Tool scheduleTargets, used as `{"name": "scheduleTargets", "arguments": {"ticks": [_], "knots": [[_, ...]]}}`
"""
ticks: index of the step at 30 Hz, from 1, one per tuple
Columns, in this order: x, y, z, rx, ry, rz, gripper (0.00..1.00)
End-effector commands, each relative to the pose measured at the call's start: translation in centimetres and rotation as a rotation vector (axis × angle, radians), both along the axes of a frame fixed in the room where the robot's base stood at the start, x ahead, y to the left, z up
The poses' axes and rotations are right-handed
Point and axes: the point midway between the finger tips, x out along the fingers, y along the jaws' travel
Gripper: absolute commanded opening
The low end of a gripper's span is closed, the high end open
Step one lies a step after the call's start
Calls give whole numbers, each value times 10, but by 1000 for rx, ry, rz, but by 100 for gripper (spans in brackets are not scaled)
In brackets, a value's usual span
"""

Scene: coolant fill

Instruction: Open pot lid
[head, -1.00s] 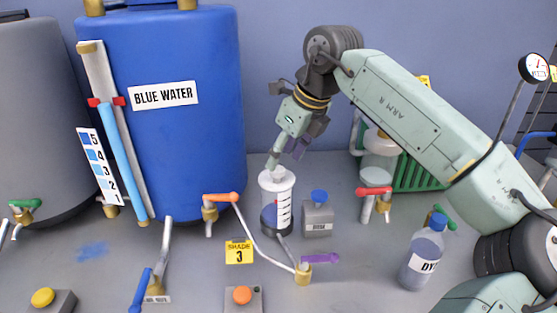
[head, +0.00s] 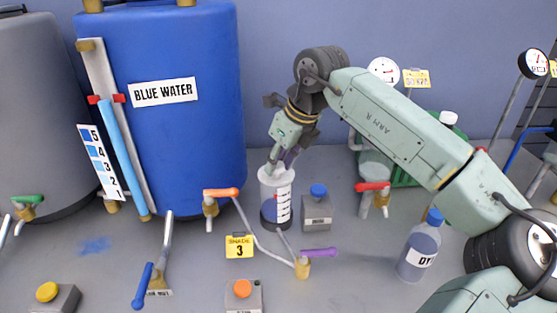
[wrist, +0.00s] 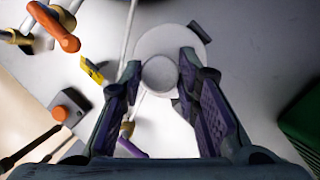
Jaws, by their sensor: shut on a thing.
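The pot (head: 268,207) is a clear cylinder with a red-marked scale and dark liquid low inside. In the wrist view the pale round lid (wrist: 188,42) lies below the fingers. Its round knob (wrist: 159,73) is between the two purple-padded fingers of my gripper (wrist: 157,85), which is shut on it. I cannot tell whether the lid is seated on the pot or raised.
A blue tank (head: 190,50) labelled BLUE WATER stands behind left. An orange-handled tap (head: 220,193) and a purple-handled valve (head: 318,253) are close by. A dye bottle (head: 420,248) stands further right.

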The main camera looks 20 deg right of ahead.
Motion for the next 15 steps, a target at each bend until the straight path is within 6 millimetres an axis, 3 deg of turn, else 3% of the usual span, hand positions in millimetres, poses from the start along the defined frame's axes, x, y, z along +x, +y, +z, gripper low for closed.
{"name": "scheduleTargets", "arguments": {"ticks": [10,15], "knots": [[0,0,0,0,0,0,1],[0,0,0,0,0,0,0]]}}
